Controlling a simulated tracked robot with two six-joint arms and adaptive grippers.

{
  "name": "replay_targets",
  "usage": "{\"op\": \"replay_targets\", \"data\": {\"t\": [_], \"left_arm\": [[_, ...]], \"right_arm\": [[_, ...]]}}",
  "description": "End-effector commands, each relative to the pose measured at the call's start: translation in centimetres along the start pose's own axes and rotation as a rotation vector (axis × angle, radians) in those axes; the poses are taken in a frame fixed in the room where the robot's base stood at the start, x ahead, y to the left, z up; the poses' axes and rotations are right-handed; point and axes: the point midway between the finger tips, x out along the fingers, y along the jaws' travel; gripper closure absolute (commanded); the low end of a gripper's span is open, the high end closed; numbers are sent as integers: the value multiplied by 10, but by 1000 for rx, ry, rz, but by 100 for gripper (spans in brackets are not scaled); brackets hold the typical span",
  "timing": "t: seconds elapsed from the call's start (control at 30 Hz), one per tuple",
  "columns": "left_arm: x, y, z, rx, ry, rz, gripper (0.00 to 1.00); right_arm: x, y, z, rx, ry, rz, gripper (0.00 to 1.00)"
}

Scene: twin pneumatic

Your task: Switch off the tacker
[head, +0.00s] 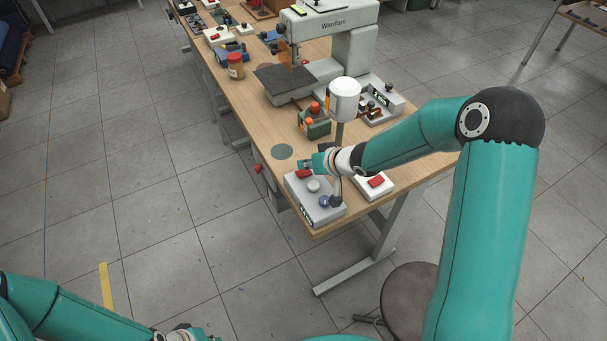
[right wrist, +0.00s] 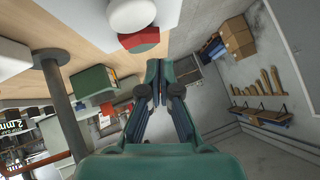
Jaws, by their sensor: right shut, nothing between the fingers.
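A pale grey control box (head: 318,206) sits at the near corner of the bench, with a red rocker switch (head: 304,173), a whitish round knob (head: 313,186), a dark blue knob (head: 325,201) and a small display. No readable label marks it as the tacker. My right gripper (head: 310,163) is shut and empty, at the switch's far edge; contact cannot be told. In the right wrist view its closed fingertips (right wrist: 160,72) are beside a red part (right wrist: 138,40) and a white round knob (right wrist: 131,14). Only a piece of my left gripper (head: 186,334) shows at the bottom edge.
A white box with another red switch (head: 377,182) stands right of the control box. A white-headed lamp (head: 344,100) rises behind my right wrist. A large pale machine (head: 350,60), a green device (head: 314,124) and a jar (head: 235,66) stand farther back. A stool (head: 405,300) is in front.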

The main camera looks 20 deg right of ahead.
Motion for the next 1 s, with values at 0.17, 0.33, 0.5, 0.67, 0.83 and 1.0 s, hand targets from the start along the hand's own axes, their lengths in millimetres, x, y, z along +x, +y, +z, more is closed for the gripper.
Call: {"op": "replay_targets", "data": {"t": [0.17,0.33,0.5,0.67,0.83,1.0], "left_arm": [[11,-4,0,0,0,0,100],[11,-4,0,0,0,0,100],[11,-4,0,0,0,0,100],[17,-6,0,0,0,0,100],[16,-6,0,0,0,0,100],[14,-5,0,0,0,0,100]], "right_arm": [[14,1,14,0,-1,0,100],[16,0,17,0,0,0,100],[16,0,16,0,0,0,100],[20,0,21,0,0,0,100],[20,-1,21,-1,0,0,100],[19,-1,20,0,-1,1,100]]}}
